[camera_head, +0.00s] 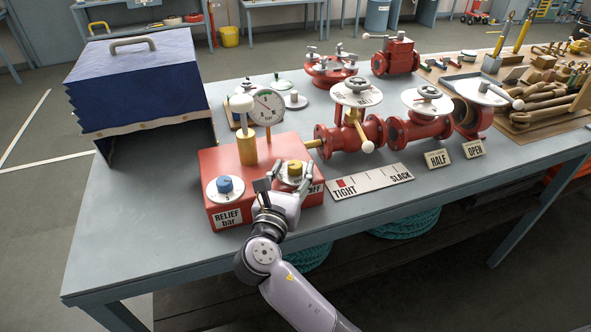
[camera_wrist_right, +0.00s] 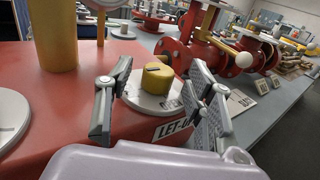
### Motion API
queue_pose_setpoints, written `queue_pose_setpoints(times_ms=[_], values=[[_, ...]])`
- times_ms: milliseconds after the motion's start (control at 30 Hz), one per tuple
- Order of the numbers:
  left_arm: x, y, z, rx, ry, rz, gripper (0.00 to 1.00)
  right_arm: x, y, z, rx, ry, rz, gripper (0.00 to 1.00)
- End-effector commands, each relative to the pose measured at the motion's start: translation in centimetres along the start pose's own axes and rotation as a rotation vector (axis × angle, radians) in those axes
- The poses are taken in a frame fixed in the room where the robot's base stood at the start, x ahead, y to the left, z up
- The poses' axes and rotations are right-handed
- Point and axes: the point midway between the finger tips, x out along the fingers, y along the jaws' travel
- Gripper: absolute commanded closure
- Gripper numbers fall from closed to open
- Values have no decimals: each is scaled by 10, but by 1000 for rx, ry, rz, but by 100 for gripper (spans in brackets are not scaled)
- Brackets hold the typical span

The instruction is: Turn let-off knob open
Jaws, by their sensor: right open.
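The let-off knob is a yellow knob (camera_head: 295,167) on a round white dial at the right of the red box's top (camera_head: 270,150). In the right wrist view the let-off knob (camera_wrist_right: 158,78) has a dark slot line on top and a partly hidden "LET-OFF" label (camera_wrist_right: 172,128) in front. My right gripper (camera_head: 282,186) reaches in from the front. In the wrist view its open fingers (camera_wrist_right: 160,70) stand on either side of the knob, on the near side, with no clear contact seen. My left gripper is out of view.
A blue relief knob (camera_head: 224,184) sits left on the same box. A gauge (camera_head: 267,107) and yellow post (camera_head: 246,140) rise behind. A TIGHT/SLACK plate (camera_head: 370,181) lies to the right. Red valves (camera_head: 350,130) stand behind it. The table's front strip is clear.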

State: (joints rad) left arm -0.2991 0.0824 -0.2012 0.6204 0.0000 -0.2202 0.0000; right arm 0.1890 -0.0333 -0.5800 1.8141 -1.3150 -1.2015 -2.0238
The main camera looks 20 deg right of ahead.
Motion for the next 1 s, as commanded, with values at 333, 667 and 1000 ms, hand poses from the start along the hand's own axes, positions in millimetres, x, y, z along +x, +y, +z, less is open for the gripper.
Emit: queue_pose_setpoints(times_ms=[333,667,1000], values=[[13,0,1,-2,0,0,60,30,0,0,1,0,0,50],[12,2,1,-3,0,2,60,31,0,0,1,1,0,56],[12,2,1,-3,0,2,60,30,0,0,1,1,0,79]])
